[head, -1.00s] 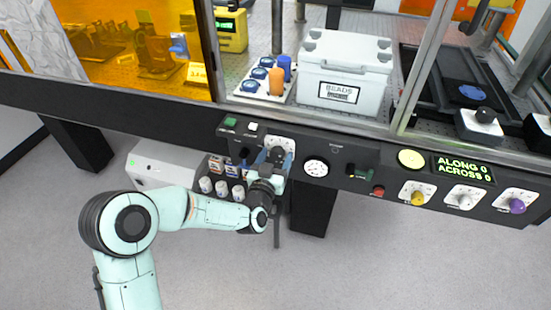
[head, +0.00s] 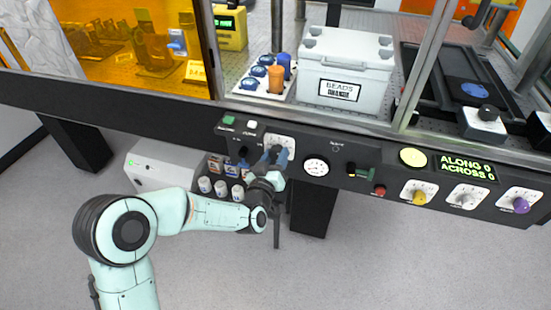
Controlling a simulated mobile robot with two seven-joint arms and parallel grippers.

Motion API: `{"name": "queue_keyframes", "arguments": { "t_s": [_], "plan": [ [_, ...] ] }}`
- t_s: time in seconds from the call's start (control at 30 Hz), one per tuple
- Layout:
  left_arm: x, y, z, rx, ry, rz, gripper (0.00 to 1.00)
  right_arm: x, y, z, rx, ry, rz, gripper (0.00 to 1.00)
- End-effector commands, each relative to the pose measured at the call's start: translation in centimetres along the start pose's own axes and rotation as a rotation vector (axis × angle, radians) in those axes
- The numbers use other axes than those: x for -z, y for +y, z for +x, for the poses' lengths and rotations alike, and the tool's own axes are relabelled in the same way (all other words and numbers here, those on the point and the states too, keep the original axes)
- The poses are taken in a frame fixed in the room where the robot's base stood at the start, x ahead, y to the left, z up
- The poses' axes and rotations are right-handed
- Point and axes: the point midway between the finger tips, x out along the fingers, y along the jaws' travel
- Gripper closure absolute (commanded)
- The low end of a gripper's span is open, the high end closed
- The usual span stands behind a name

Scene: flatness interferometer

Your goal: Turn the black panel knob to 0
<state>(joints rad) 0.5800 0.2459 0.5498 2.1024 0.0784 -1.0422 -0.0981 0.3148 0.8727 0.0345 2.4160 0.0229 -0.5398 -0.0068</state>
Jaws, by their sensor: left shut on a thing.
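The black panel knob sits on a white dial plate (head: 281,141) on the front panel, left of the round gauge. My left gripper (head: 277,156) is at this plate, shut on the knob. The gripper and wrist cover most of the knob, so its pointer and the number it points to cannot be read. My right gripper is not in the head view.
A round white gauge (head: 316,167) is just right of the gripper. Further right are a red button (head: 379,191), a yellow knob (head: 419,197) and a purple knob (head: 521,205). A white box (head: 146,165) with small bottles beside it stands below the panel.

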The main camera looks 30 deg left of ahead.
Motion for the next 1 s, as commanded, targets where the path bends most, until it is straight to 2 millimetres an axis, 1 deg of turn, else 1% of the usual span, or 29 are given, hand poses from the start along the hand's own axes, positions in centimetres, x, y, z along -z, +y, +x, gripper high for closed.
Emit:
{"name": "queue_keyframes", "arguments": {
  "t_s": [0.03,0.67,0.7,1.0],
  "plan": [
    [-0.1,0.0,0.0,-0.001,0.002,-0.041,0.86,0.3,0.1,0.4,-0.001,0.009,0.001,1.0],
    [-0.1,0.1,0.0,-0.001,0.001,-0.641,0.86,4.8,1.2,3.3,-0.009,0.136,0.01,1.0],
    [-0.1,0.1,0.0,-0.001,0.001,-0.679,0.86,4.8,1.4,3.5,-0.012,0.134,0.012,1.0],
    [-0.1,0.1,0.0,-0.002,0.001,-0.964,0.86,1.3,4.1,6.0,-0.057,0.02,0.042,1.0]
  ]
}}
